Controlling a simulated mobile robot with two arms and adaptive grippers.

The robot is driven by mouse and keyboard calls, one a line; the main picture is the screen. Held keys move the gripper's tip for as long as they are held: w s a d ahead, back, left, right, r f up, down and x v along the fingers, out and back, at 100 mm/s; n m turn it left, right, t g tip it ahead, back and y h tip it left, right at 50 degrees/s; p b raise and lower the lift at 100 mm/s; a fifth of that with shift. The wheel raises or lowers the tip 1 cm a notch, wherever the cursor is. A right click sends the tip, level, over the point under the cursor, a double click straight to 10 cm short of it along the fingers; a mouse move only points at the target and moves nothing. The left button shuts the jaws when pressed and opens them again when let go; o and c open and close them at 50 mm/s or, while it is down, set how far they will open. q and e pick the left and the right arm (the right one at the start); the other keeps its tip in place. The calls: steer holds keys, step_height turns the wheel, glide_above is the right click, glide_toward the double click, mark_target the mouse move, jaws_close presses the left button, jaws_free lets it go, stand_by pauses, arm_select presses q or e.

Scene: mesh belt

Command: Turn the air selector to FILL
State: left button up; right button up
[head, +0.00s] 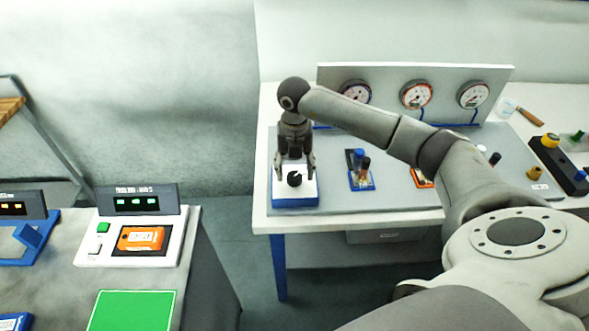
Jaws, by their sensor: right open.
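The air selector looks to be the black round knob (294,179) on a white plate with a blue base (295,202), at the left front corner of the grey panel. The lettering on its plate is too small to read. My right gripper (296,171) points down over this knob with its fingers open, one on each side of it. I cannot tell whether the fingers touch the knob. My left gripper is not in view.
Three round gauges (416,95) stand on an upright board behind. A blue-based fixture (361,180) and an orange one (421,178) sit to the right, below my right arm. A separate bench (192,260) with an orange device (140,239) stands at left, with a floor gap between.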

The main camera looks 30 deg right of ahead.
mark_target(294, 179)
steer(key=shift+f, duration=1.3)
